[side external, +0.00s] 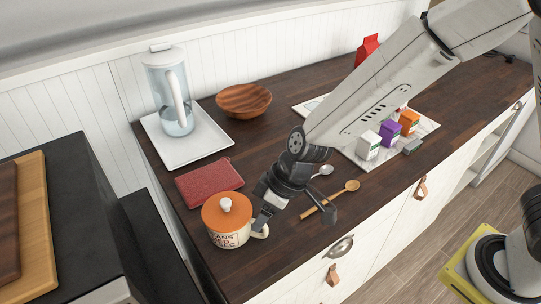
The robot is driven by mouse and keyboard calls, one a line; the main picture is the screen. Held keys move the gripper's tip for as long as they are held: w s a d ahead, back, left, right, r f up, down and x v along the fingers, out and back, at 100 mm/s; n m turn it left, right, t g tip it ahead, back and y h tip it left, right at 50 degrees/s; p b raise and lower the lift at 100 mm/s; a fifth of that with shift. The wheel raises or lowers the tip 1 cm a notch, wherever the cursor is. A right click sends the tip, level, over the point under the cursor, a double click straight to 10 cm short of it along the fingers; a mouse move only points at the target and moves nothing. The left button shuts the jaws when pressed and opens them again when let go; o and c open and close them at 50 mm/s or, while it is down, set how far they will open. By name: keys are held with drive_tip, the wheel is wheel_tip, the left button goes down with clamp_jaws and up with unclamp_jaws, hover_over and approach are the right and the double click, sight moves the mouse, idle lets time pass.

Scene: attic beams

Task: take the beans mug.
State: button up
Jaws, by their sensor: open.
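The beans mug (229,238) is cream with dark lettering and stands upright near the front left corner of the dark wooden counter. An orange lid (227,211) with a white knob covers its top. Its handle points right, toward my gripper. My gripper (296,222) is open and empty, just right of the mug, with one finger close to the handle. I cannot tell whether that finger touches the handle.
A red book (209,182) lies behind the mug. A wooden spoon (331,200) lies by the right finger. A water jug (170,95) stands on a white tray (190,153), beside a wooden bowl (244,100). Small boxes (389,133) stand further right.

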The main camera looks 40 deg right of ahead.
drive_tip(key=shift+x, duration=1.5)
clamp_jaws()
idle(0.7)
